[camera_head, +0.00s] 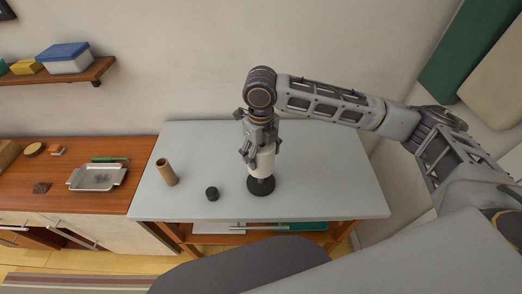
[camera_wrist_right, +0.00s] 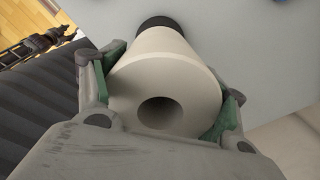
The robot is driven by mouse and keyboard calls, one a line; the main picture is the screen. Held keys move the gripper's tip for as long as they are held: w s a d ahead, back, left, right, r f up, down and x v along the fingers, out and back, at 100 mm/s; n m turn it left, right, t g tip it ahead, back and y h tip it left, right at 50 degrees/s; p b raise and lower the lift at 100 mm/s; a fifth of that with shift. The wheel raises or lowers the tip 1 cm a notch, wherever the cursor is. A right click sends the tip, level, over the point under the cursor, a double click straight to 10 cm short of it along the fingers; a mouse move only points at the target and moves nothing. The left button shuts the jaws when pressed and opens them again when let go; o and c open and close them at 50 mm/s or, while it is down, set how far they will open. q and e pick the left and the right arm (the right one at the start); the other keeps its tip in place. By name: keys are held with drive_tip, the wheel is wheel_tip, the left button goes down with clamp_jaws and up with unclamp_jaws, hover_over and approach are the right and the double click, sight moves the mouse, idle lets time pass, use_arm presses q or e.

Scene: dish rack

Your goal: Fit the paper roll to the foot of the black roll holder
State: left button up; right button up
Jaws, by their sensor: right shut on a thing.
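The white paper roll (camera_head: 263,164) is upright in my right gripper (camera_head: 259,150), which is shut on its sides. It also shows large in the right wrist view (camera_wrist_right: 190,88), its round core opening facing the camera and dark inside. Below it in the head view stands the black roll holder (camera_head: 261,187) with a wide round foot on the table. A short piece of post shows between the roll's lower end and the foot, so the roll is apart from the foot. How far the post reaches into the core is hidden.
The table is clear to the right. A wooden counter with a metal tray (camera_head: 98,176) adjoins at left.

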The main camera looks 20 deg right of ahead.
drive_tip(key=shift+f+b, duration=0.9)
drive_tip(key=shift+f, duration=2.75)
drive_tip(key=shift+f, duration=0.15)
drive_tip(key=shift+f, duration=0.25)
drive_tip(key=o, duration=1.1)
drive_tip(key=shift+o, duration=0.2)
drive_tip(key=shift+r, duration=6)
drive_tip(key=shift+f, duration=0.1)
